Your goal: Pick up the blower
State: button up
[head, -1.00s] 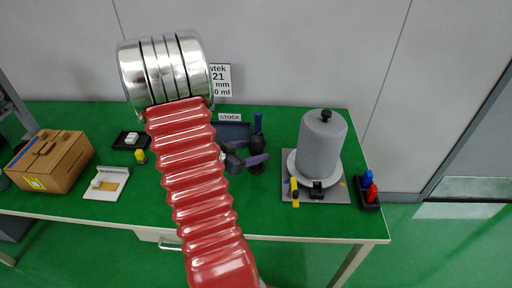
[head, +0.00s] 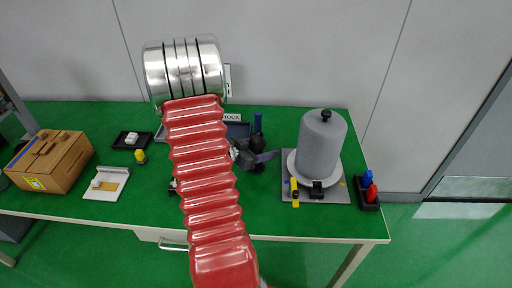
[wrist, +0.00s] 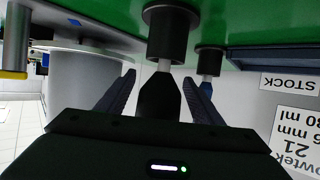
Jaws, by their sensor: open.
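In the wrist view, which shows the scene upside down, a black tapered body (wrist: 160,97) with a pale stem stands in a black round holder (wrist: 170,32); it seems to be the blower. My gripper (wrist: 159,79) is open, with one finger on each side of this body; I cannot tell whether either touches it. In the head view my gripper (head: 262,158) is partly hidden behind my red arm, and the blower cannot be made out there. A blue-handled tool (head: 258,122) stands in a second black holder just beyond; it also shows in the wrist view (wrist: 206,88).
A grey cylinder (head: 322,145) on a plate stands to the right, with a yellow-handled item (head: 295,192) before it. Red and blue bottles (head: 371,190) sit at the right edge. A dark STOCK tray (head: 238,130) lies behind. A cardboard box (head: 50,160) is at left.

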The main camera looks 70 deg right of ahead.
dwell(0.3)
jog(key=c, duration=1.2)
jog(key=shift+r, duration=0.15)
notch_tip(320, 180, up, 10)
jog(key=shift+f, duration=0.1)
dwell(0.5)
jog(key=o, duration=0.6)
jog(key=shift+c, duration=0.2)
jog(key=shift+w, duration=0.1)
jog(key=c, duration=0.6)
